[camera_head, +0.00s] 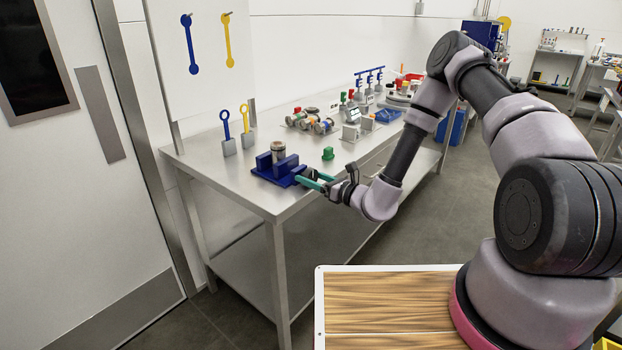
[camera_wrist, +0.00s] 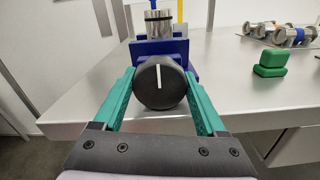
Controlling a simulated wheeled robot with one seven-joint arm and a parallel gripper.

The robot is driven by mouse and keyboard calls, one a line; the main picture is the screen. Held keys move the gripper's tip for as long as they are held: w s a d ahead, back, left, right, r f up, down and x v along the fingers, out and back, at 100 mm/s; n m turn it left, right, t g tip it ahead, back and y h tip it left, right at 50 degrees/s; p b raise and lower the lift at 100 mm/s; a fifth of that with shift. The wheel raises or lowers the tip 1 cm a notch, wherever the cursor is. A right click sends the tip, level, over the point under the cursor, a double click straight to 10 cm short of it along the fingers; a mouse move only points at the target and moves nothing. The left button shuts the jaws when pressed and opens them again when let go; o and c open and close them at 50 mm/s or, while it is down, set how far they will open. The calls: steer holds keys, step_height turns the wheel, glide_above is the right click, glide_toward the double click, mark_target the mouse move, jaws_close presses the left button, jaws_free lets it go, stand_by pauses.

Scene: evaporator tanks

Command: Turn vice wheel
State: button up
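The blue vice (camera_head: 278,167) stands near the front edge of the steel table, with a metal cylinder (camera_head: 278,151) upright between its jaws. In the wrist view the vice wheel (camera_wrist: 160,85) is a round black knob with a white line, which is nearly vertical. The wheel faces my camera in front of the blue vice (camera_wrist: 176,48). My gripper (camera_wrist: 160,80) has its two green fingers on either side of the wheel, at its left and right rims. I cannot tell whether they press on it. In the head view my gripper (camera_head: 306,182) reaches the vice from the right.
A green block (camera_head: 328,153) stands to the right of the vice. Blue and yellow ring-topped tools (camera_head: 226,140) stand behind it at left. Several metal pipe parts (camera_head: 315,121) lie farther back. The table's front edge (camera_head: 288,212) is just below my gripper.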

steer(key=shift+m, duration=1.5)
steer(key=o, duration=1.3)
steer(key=shift+d, duration=0.15)
steer(key=v, duration=1)
steer(key=shift+s+d, duration=0.2)
steer(key=shift+s, duration=0.1)
steer(key=shift+c, duration=0.2)
